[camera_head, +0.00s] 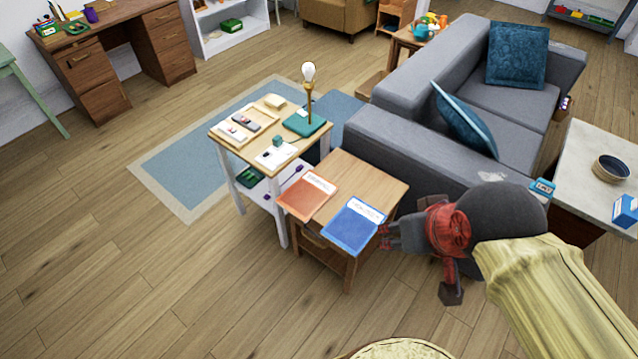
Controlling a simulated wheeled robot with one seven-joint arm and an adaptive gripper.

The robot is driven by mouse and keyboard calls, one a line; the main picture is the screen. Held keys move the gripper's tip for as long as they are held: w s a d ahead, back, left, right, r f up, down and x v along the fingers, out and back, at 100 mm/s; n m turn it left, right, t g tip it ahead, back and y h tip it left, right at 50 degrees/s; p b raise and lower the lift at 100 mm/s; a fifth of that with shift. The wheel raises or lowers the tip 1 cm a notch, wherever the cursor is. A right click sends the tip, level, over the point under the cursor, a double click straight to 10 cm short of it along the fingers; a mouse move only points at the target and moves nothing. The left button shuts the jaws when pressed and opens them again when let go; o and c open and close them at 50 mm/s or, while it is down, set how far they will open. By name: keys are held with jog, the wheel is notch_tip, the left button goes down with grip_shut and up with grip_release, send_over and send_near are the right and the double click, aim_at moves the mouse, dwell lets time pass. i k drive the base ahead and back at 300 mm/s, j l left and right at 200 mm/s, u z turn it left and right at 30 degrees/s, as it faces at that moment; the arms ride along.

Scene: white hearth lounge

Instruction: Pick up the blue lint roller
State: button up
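I cannot make out a blue lint roller in this view. My gripper (383,237) is at the right edge of the small wooden side table (352,172), close to a blue book (353,226). Its two dark red fingertips show a gap between them, with nothing visible held. My arm comes in from the lower right, beside the grey sofa, and hides part of the floor and sofa end.
An orange book (307,196) lies beside the blue one. A white-legged table (226,140) holds a tray, a lamp (309,88) and small items. A pale-topped table (595,150) with a dark bowl (611,168) stands right. Floor at left is clear.

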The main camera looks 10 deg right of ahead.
aim_at(542, 189)
jog(key=z, duration=1.7)
